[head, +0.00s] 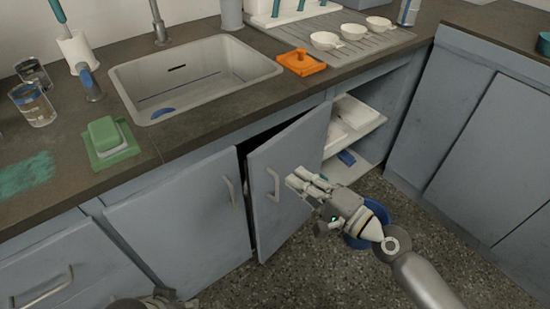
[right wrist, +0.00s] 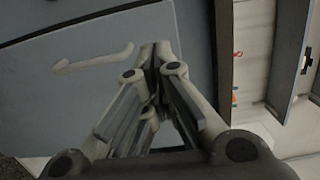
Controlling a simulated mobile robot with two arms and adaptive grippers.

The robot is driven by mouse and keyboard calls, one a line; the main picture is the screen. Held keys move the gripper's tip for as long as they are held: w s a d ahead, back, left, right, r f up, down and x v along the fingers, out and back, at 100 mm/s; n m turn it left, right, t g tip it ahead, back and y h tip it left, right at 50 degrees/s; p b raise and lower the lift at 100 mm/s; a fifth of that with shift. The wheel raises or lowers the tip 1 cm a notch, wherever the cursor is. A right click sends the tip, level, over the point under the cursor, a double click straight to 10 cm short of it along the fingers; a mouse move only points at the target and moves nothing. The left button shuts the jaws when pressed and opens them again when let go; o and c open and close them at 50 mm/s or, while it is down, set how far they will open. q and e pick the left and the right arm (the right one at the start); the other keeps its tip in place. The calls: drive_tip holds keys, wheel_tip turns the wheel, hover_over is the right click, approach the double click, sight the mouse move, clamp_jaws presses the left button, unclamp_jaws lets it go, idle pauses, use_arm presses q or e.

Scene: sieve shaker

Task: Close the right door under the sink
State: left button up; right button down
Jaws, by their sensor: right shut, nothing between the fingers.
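The right door under the sink (head: 291,166) is blue-grey and stands partly open, its free left edge swung out from the cabinet, with a dark gap above it. Its bar handle (head: 273,184) is on its left side; the door (right wrist: 110,75) and handle (right wrist: 93,58) also show in the right wrist view. My right gripper (head: 292,179) is shut and empty, in front of the door's outer face and just right of the handle. Whether it touches the door I cannot tell. The left door (head: 178,222) is shut.
The sink (head: 270,72) is set in the dark counter above. A blue bucket (head: 381,212) stands on the floor behind my right gripper. More cabinets (head: 486,130) close off the right side.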

sight(266, 156)
use_arm(q)
drive_tip(key=shift+s+a+r+p, duration=0.1)
drive_tip(key=shift+s+r+p, duration=0.2)
drive_tip(key=shift+r, duration=0.1)
use_arm(e)
drive_tip(key=x, duration=0.8)
drive_tip(key=a+p, duration=0.1)
drive_tip(key=w+h+p, duration=0.1)
drive_tip(key=shift+w+a+r+m+t+p, duration=0.1)
drive_tip(key=shift+w+a+m+t+p, duration=0.1)
drive_tip(key=shift+a+m+t+p, duration=0.2)
drive_tip(key=shift+x, duration=1)
drive_tip(key=shift+a, duration=0.15)
use_arm(q)
drive_tip(key=shift+g, duration=0.3)
drive_tip(key=x, duration=0.4)
drive_tip(key=shift+d+f, duration=0.25)
drive_tip(key=shift+f, duration=0.15)
use_arm(e)
drive_tip(key=shift+r, duration=0.1)
